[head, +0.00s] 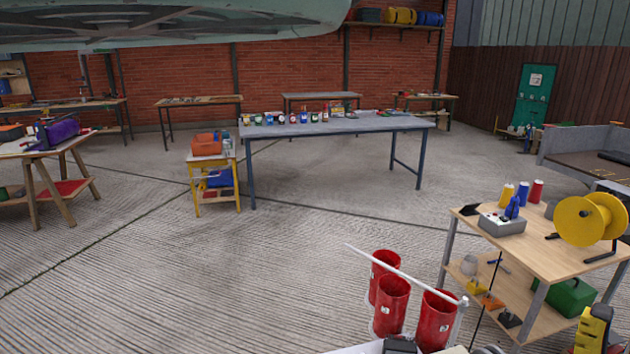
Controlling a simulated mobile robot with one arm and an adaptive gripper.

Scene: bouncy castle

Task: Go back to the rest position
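No gripper of mine can be made out in the head view. Parts that may be my own body show at the bottom edge, cut off by the frame. A yellow and black object (597,330) is at the bottom right corner; I cannot tell what it is.
Red buckets (391,303) stand close in front, with a pale rod (400,272) across them. A wooden workbench (545,250) at right holds a yellow reel (590,220). A long table (350,125) with small containers and a yellow cart (213,180) stand farther back. The left-centre floor is clear.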

